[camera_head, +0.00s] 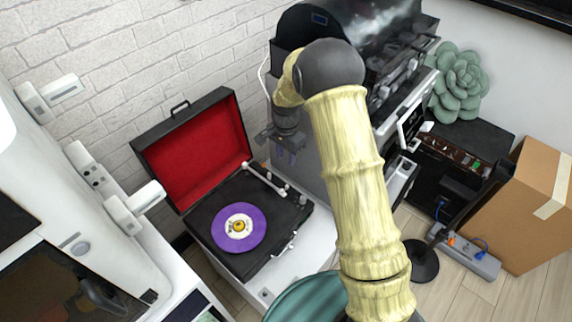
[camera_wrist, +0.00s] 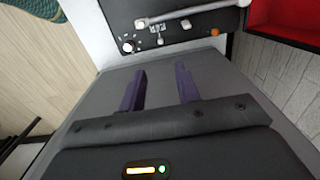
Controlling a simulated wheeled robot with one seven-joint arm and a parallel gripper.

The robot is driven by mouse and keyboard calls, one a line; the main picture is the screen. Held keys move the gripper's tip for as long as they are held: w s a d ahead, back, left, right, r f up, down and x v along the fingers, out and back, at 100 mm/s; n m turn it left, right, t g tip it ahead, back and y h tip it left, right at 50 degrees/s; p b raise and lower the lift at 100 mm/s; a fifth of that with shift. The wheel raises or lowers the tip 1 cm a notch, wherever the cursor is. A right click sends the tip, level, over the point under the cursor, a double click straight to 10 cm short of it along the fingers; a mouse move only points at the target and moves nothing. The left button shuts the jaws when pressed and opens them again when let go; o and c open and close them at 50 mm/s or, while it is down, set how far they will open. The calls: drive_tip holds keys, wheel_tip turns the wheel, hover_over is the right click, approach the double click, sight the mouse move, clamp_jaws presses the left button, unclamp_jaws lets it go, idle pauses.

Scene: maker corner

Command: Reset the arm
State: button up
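My arm (camera_head: 352,180), pale yellow like bamboo with a dark elbow, reaches up and bends over in the middle of the head view. My gripper (camera_head: 286,157) hangs down from it, close to the grey side of a machine and right of the record player. In the wrist view its two purple fingers (camera_wrist: 160,88) stand well apart with nothing between them. A plain grey surface lies behind them. In the head view the fingertips are small and partly blend with the grey side, so I cannot tell whether they touch it.
An open record player (camera_head: 272,274) with a purple record (camera_head: 238,227) and red-lined lid stands on the left. A large dark-topped machine (camera_head: 385,40) is behind my arm. A cardboard box (camera_head: 520,215), power strip (camera_head: 468,258) and green succulent (camera_head: 458,82) are at right. A teal round seat (camera_head: 305,300) is below.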

drive_tip(key=shift+r, duration=1)
drive_tip(key=s+d+r+n+t, duration=0.1)
drive_tip(key=s+d+r+n, duration=0.25)
drive_tip(key=s, duration=0.45)
drive_tip(key=s+d+r+n+t, duration=0.1)
drive_tip(key=s+d+r+n, duration=0.25)
drive_tip(key=s, duration=0.45)
drive_tip(key=s+d+r+n+t, duration=0.15)
drive_tip(key=s+d+r, duration=0.25)
drive_tip(key=s, duration=0.4)
wheel_tip(320, 180, up, 16)
drive_tip(key=p, duration=1.5)
drive_tip(key=shift+w+d+g+p, duration=0.15)
drive_tip(key=shift+w+g+p, duration=0.15)
drive_tip(key=shift+g+p, duration=0.15)
drive_tip(key=shift+o, duration=0.4)
drive_tip(key=shift+n, duration=0.25)
